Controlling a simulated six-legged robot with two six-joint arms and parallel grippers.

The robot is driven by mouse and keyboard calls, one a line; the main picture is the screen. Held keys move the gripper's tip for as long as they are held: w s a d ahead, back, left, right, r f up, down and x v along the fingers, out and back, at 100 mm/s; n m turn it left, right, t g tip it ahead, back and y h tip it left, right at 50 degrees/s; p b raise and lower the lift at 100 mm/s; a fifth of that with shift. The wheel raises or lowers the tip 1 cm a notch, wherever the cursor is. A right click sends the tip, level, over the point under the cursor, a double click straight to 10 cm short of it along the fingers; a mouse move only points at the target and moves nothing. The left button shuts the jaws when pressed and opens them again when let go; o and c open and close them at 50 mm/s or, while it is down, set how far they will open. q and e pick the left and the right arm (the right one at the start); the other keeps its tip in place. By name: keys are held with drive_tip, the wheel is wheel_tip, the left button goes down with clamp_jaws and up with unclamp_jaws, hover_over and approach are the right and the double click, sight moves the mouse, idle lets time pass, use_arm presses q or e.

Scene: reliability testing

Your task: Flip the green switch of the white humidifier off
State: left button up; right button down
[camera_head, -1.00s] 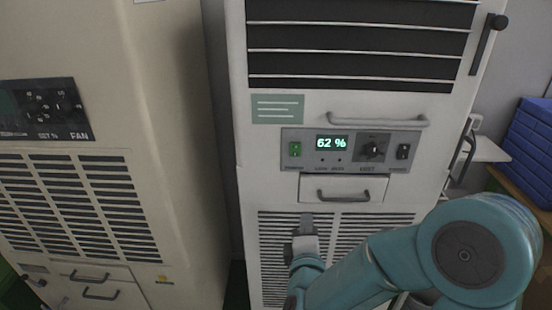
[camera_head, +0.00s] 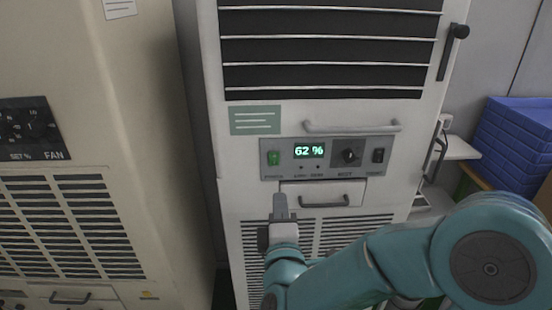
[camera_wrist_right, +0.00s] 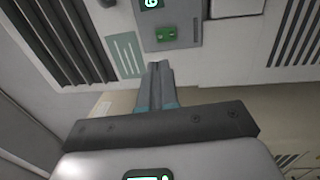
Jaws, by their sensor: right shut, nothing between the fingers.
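The white humidifier (camera_head: 240,185) stands in the middle of the head view, its display reading 62 %. Its green switch (camera_head: 273,158) sits at the left end of the grey control panel (camera_head: 335,170), left of the display. My right gripper (camera_head: 280,197) is shut and empty, pointing up just below the panel, under the green switch. In the right wrist view the shut fingertips (camera_wrist_right: 158,66) show just below the green switch (camera_wrist_right: 166,34), apart from it in the picture. Whether they touch the humidifier front I cannot tell. My left gripper is not in view.
A beige cabinet (camera_head: 120,120) with a FAN panel stands at the left. A drawer handle (camera_head: 324,201) and a long bar handle (camera_head: 352,127) stick out near the panel. Stacked blue crates (camera_head: 510,140) stand at the right.

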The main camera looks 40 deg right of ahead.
sight(276, 157)
drive_tip(key=p+x, duration=0.6)
drive_tip(key=x, duration=0.6)
drive_tip(key=shift+w+r, duration=0.1)
drive_tip(key=shift+w+d, duration=0.25)
drive_tip(key=shift+w, duration=0.15)
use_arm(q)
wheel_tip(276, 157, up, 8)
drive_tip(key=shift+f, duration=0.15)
